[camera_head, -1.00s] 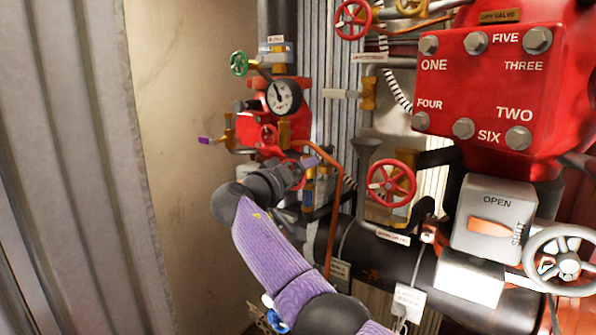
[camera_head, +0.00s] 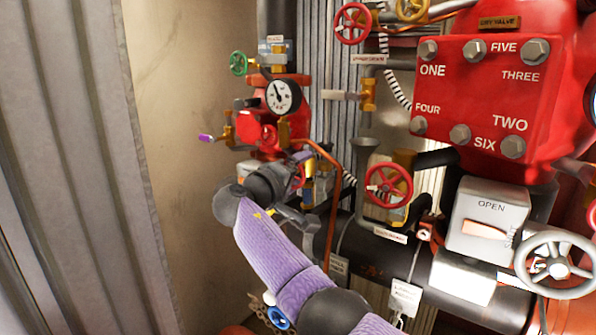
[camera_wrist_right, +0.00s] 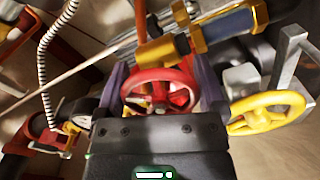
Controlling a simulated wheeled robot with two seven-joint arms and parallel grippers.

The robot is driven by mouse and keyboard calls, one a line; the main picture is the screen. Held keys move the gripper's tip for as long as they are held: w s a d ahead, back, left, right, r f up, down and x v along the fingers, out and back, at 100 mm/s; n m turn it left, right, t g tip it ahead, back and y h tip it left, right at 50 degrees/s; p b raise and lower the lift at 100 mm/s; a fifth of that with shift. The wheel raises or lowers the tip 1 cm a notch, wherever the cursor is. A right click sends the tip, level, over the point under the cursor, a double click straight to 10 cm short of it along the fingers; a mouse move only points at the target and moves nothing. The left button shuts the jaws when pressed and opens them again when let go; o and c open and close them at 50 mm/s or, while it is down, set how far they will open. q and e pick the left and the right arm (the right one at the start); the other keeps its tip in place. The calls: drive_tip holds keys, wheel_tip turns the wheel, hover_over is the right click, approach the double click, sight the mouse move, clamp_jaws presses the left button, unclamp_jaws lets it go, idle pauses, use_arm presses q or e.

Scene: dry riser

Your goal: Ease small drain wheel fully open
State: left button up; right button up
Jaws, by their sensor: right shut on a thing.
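A small red handwheel (camera_wrist_right: 158,74) sits between the two purple fingers of my right gripper (camera_wrist_right: 166,82) in the right wrist view. The gripper is shut on this wheel. In the head view my right gripper (camera_head: 300,168) is at the lower pipework below the pressure gauge. Only a bit of the held wheel's red rim shows there; the wrist and fingers hide the rest. I see no label that names the wheel. My left gripper is not in view.
Another red wheel (camera_head: 389,185) stands just right of the gripper. A yellow wheel (camera_wrist_right: 268,112) is close beside it in the wrist view. The gauge (camera_head: 283,96), an orange pipe (camera_head: 334,200) and a large grey wheel (camera_head: 555,265) are around. Left of the pipework is bare wall.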

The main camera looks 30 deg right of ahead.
drive_tip(key=o, duration=0.9)
drive_tip(key=shift+o, duration=0.2)
drive_tip(key=b+v, duration=0.2)
drive_tip(key=v, duration=0.5)
drive_tip(key=shift+a+b, duration=0.3)
drive_tip(key=shift+b, duration=0.05)
